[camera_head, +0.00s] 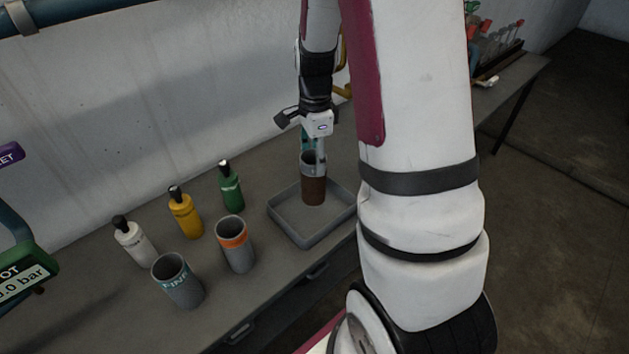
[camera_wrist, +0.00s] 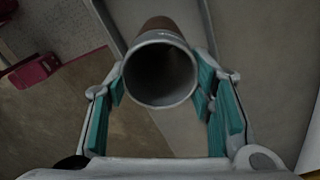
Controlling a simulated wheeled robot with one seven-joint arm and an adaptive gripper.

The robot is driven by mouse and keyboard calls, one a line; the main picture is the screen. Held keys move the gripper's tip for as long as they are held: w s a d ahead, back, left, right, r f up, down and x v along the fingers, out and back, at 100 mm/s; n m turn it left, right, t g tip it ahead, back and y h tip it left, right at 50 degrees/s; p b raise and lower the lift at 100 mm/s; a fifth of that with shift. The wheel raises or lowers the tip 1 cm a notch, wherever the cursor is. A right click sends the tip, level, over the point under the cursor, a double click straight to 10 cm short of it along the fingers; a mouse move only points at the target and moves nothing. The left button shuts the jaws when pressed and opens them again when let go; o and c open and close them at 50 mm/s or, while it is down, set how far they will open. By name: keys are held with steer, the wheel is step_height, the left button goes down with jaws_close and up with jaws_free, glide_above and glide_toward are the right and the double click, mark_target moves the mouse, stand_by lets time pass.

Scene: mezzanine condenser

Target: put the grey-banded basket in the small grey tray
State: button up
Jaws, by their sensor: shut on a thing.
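The grey-banded basket (camera_head: 314,188) is a brown cylinder with a grey band at its open top. My gripper (camera_head: 313,158) is shut on its upper part from above. In the wrist view the basket's round grey rim (camera_wrist: 160,102) sits between the teal finger pads of my gripper (camera_wrist: 161,85), its mouth facing the camera. The small grey tray (camera_head: 287,209) is a shallow square on the bench. The basket is upright, with its lower end within the tray's outline in the head view. I cannot tell whether it touches the tray floor.
To the left stand an orange-banded grey cylinder (camera_head: 234,247), a grey cylinder with teal lettering (camera_head: 180,284), and white (camera_head: 132,243), yellow (camera_head: 185,215) and green (camera_head: 231,189) bottles. A wall (camera_head: 150,90) runs behind the bench. My arm hides the bench right of the tray.

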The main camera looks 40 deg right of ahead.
steer(key=shift+f, duration=2.7)
steer(key=o, duration=1.6)
step_height(320, 180, up, 12)
steer(key=s+a+r+n+t, duration=0.3)
steer(key=s+a+r+n, duration=0.3)
steer(key=a+r+n, duration=0.55)
steer(key=s+a+r+n+t, duration=0.2)
steer(key=s+a+n, duration=0.5)
steer(key=s+n, duration=0.3)
steer(key=shift+s+a+r+n, duration=0.2)
steer(key=shift+s+r+n, duration=0.1)
steer(key=shift+s+n, duration=0.05)
